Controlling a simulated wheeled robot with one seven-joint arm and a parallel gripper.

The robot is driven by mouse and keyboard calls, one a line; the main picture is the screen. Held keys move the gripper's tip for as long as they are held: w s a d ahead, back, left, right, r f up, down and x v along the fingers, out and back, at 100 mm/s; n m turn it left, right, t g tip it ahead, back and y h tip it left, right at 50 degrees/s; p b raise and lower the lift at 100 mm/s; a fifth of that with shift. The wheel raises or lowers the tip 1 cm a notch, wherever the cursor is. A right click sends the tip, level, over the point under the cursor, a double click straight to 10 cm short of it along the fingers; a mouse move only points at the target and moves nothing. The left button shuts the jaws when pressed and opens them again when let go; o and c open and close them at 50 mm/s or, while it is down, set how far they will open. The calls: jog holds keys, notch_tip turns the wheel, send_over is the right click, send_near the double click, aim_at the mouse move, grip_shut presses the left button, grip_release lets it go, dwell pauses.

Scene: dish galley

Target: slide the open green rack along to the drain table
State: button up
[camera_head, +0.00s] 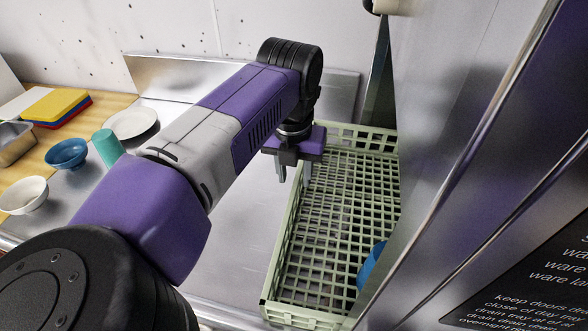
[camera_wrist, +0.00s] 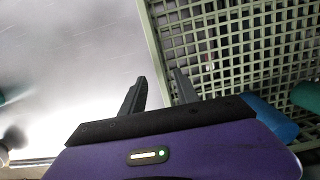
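The open green rack (camera_head: 340,215) is a pale green lattice crate at the mouth of a steel housing, its right side hidden behind the housing panel. A blue item (camera_head: 372,265) sits inside it, partly hidden. The wrist view also shows the rack (camera_wrist: 225,45), the blue item (camera_wrist: 272,120) and a teal item (camera_wrist: 306,96). My gripper (camera_head: 294,172) is at the rack's left wall, near its far end. In the wrist view its fingers (camera_wrist: 158,88) are apart, with the wall between them; I cannot tell whether they touch it. A bare steel surface (camera_head: 235,245) lies left of the rack.
A steel panel (camera_head: 450,120) stands close on the right. On the left are a white plate (camera_head: 131,123), a teal cup (camera_head: 107,147), a blue bowl (camera_head: 66,153) and a white bowl (camera_head: 24,195). Coloured boards (camera_head: 57,105) lie behind. A wall stands at the back.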

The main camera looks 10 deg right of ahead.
aim_at(296, 194)
jog(key=f+b, duration=0.1)
jog(key=f, duration=0.1)
jog(key=f+b, duration=0.1)
jog(key=f, duration=0.2)
jog(key=f+b, duration=0.2)
jog(key=shift+w+d+f, duration=0.2)
jog(key=shift+w+f, duration=0.2)
grip_shut()
dwell(1.3)
